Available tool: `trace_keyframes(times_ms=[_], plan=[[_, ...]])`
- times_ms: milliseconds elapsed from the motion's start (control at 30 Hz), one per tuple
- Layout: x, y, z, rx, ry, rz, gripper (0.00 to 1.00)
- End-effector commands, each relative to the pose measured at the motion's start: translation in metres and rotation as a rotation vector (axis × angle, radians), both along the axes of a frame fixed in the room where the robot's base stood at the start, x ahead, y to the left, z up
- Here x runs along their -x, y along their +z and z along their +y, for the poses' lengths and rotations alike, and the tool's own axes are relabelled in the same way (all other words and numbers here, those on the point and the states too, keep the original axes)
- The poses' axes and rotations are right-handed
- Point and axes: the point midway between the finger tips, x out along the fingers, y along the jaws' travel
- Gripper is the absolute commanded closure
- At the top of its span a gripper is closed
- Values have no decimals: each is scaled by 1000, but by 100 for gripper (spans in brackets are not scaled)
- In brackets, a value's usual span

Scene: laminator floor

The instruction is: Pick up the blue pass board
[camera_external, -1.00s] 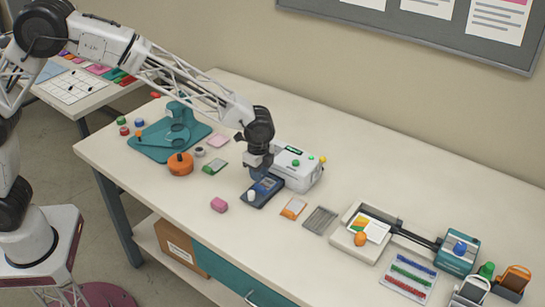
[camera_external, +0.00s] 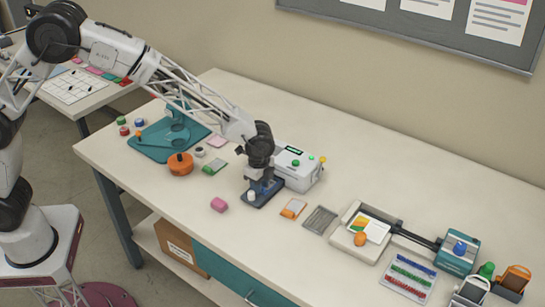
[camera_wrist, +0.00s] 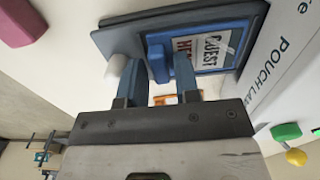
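The blue pass board (camera_external: 264,198) lies on the bench in front of the white pouch laminator. In the wrist view the board (camera_wrist: 215,22) has a dark frame, a blue panel with a partly covered printed card, and an upright blue grip (camera_wrist: 158,64). A white knob (camera_wrist: 115,68) stands at its corner, just outside my left finger. My gripper (camera_wrist: 162,62) is open, with its two fingers on either side of the blue grip; small gaps seem to show. In the external view my gripper (camera_external: 264,183) is down at the board, hiding part of it.
The pouch laminator (camera_external: 300,170) stands close behind the board. A pink block (camera_external: 219,204) lies to the left front. An orange-edged card (camera_external: 293,208) and a grey ribbed plate (camera_external: 320,219) lie to the right. An orange round pot (camera_external: 180,165) is farther left.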

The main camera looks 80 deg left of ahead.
Motion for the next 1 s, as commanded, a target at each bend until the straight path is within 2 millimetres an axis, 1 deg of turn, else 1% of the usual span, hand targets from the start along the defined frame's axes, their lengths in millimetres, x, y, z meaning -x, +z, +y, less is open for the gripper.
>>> trace_keyframes(times_ms=[567,600,667,700,800,1000], plan=[[0,-2,0,0,0,0,70],[0,-2,0,0,0,0,72],[0,-2,0,0,0,0,81],[0,-2,0,0,0,0,87],[0,-2,0,0,0,0,100],[0,-2,0,0,0,0,100]])
